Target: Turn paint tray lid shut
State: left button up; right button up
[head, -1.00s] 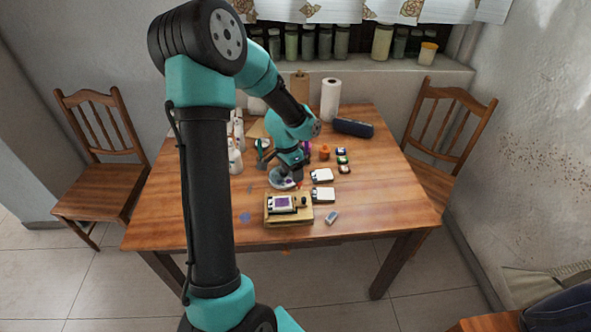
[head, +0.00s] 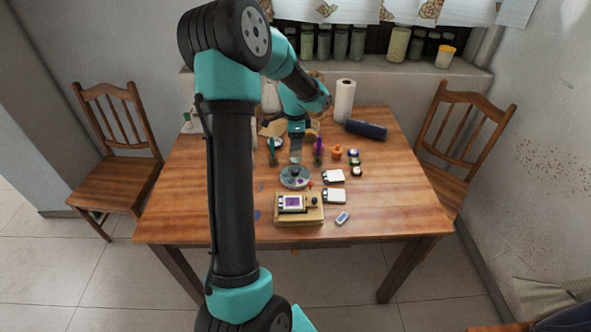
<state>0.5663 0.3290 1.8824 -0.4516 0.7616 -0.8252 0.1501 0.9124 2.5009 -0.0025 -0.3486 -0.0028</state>
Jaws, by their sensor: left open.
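The round grey-blue paint tray (head: 290,183) lies on the table behind the wooden block, with dark and coloured patches on its top. At this size I cannot tell its lid apart from its body, or how far the lid is turned. My left gripper (head: 296,159) points down above the tray's far part. It is open, and I see nothing held in it. A small gap seems to lie between its tips and the tray. My right gripper is not in view.
A wooden block with a purple-faced item (head: 292,202) stands in front of the tray. White square pads (head: 334,196), an orange pot (head: 337,152) and small jars (head: 354,162) are at right. A purple upright thing (head: 318,147) and a green one (head: 272,150) flank the gripper. A paper roll (head: 344,100) stands behind.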

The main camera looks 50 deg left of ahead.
aim_at(295, 170)
pick_arm(q)
jog(key=f, duration=1.5)
jog(key=shift+w+a+f, duration=0.1)
jog(key=shift+a, duration=0.1)
jog(key=shift+c, duration=0.2)
jog(key=c, duration=0.9)
jog(key=shift+n, duration=0.4)
jog(key=n, duration=1.1)
